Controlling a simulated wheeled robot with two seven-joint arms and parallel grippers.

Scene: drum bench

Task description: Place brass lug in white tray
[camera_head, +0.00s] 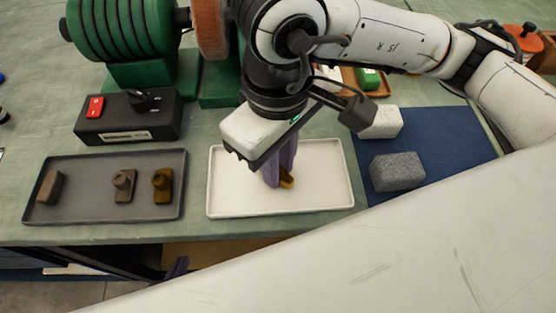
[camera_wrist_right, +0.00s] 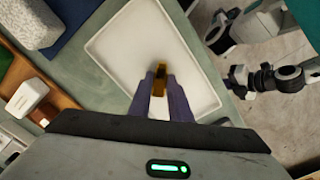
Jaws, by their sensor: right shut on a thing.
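The brass lug (camera_head: 287,182) is between the purple fingertips of my right gripper (camera_head: 281,170), which is shut on it. It also shows in the right wrist view (camera_wrist_right: 160,79) at the tips of my right gripper (camera_wrist_right: 160,88). The lug is over the white tray (camera_head: 325,190), inside its rim; I cannot tell whether it touches the tray floor. The white tray (camera_wrist_right: 116,48) otherwise looks empty.
A dark grey tray (camera_head: 80,212) at left holds a brown block (camera_head: 50,187) and two lug-like parts, one dull (camera_head: 123,185), one bronze (camera_head: 162,184). A black switch box (camera_head: 127,121) stands behind it. Grey blocks (camera_head: 397,172) lie on a blue mat (camera_head: 450,135) at right.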

